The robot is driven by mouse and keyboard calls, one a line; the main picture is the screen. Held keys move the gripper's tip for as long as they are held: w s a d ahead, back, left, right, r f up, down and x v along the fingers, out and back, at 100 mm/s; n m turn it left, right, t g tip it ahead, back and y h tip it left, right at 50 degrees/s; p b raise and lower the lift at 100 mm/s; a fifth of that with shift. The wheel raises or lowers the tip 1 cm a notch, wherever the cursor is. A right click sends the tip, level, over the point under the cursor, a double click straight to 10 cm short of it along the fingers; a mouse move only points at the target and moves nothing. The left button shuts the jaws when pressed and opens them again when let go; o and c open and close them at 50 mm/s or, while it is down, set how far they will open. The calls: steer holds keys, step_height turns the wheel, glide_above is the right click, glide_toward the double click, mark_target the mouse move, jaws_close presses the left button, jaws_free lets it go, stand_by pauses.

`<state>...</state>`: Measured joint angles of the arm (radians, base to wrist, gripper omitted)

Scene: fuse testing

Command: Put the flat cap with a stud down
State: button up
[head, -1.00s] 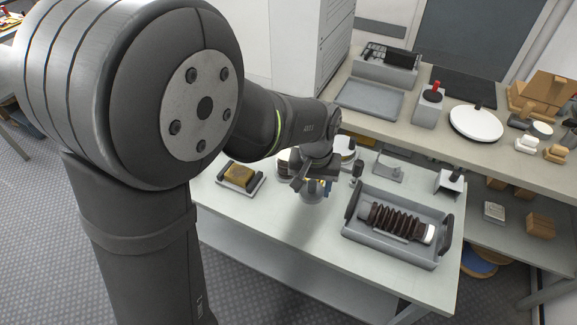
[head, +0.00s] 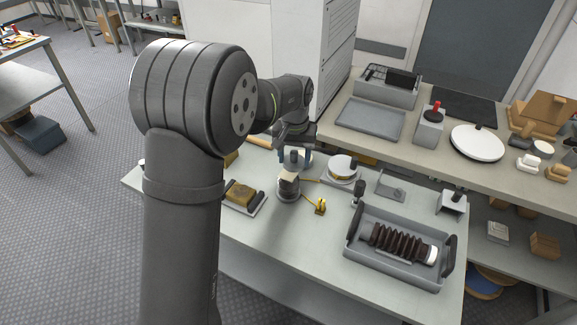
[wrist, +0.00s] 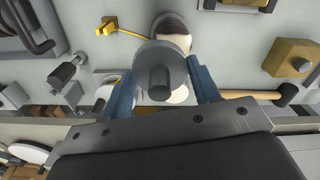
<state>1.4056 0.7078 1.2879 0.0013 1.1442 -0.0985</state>
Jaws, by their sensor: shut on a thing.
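My gripper (wrist: 162,90) has blue fingers, shut on the flat cap with a stud. The cap (wrist: 140,55) is a grey disc, and its darker round stud (wrist: 160,80) points toward the wrist camera. In the head view my gripper (head: 296,148) hangs over the back part of the table, and the cap is hard to make out there. A brown and white upright cylinder (head: 289,183) stands on the table just in front of the gripper. It also shows partly behind the cap in the wrist view (wrist: 172,25). What lies directly under the cap is mostly hidden.
A yellow clip (head: 320,206) on a wire lies right of the cylinder. A white round-topped stand (head: 343,168) is behind it. A yellow block (head: 240,193) sits in a cradle at left; a grey tray (head: 383,270) holds a ribbed brown part at right. The front middle table is clear.

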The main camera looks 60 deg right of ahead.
mark_target(288, 174)
steer(key=shift+w+d+f, duration=0.2)
steer(key=shift+w+f, duration=0.2)
steer(key=shift+w, duration=0.15)
steer(key=shift+w+d+f, duration=0.15)
steer(key=shift+w+f, duration=0.2)
steer(key=shift+w, duration=0.2)
steer(key=shift+f, duration=1.9)
steer(key=shift+f, duration=0.15)
steer(key=o, duration=1)
steer(key=shift+o, duration=0.2)
step_height(288, 174, up, 12)
steer(key=shift+r, duration=0.15)
